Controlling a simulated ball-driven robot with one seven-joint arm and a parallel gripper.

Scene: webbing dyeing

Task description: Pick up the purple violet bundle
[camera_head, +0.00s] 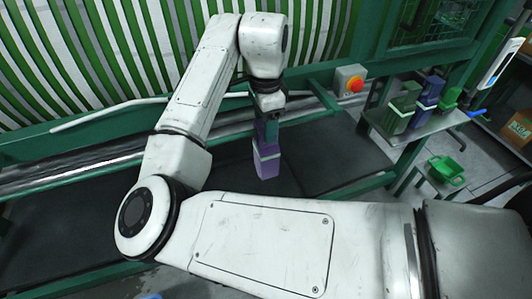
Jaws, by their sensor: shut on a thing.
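The purple violet bundle (267,163) hangs upright under my gripper (267,121), with a pale band around its middle. My gripper is shut on its upper end, and the fingertips are partly hidden by the bundle and the wrist. The bundle is over the dark belt surface (330,160); I cannot tell whether its lower end touches it.
A shelf at the right (419,128) holds green bundles (399,108), a blue-violet bundle (428,93) and a small green item (450,97). A red button on a grey box (354,82) is mounted on the green frame.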

